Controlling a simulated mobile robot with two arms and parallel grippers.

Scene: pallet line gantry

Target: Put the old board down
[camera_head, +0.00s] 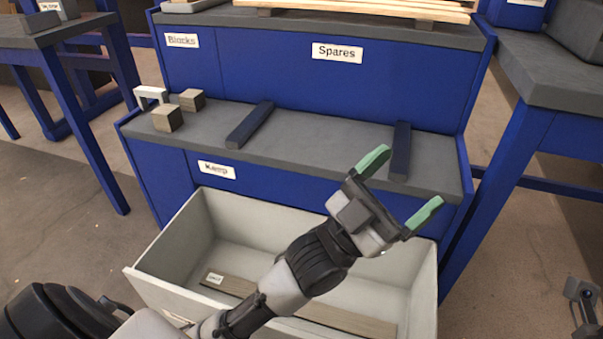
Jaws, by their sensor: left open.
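A long brown wooden board (345,318) lies in the pale open bin (178,238), flat on its floor as far as I can see. A small white tag is at its left end, and my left arm hides its middle. My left gripper (401,187), with green fingertips, is open and empty. It shows above the bin's back right part, in front of the lower shelf's edge, apart from the board. A part of what looks like my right gripper (582,294) shows at the right edge; its fingers are not clear.
The grey lower shelf (320,145) carries two dark bars (250,125) (401,150), wooden blocks (167,118) and a white bracket (150,95). Pale boards (400,10) lie on the upper shelf labelled Spares. Blue-legged tables stand left (40,32) and right (550,75).

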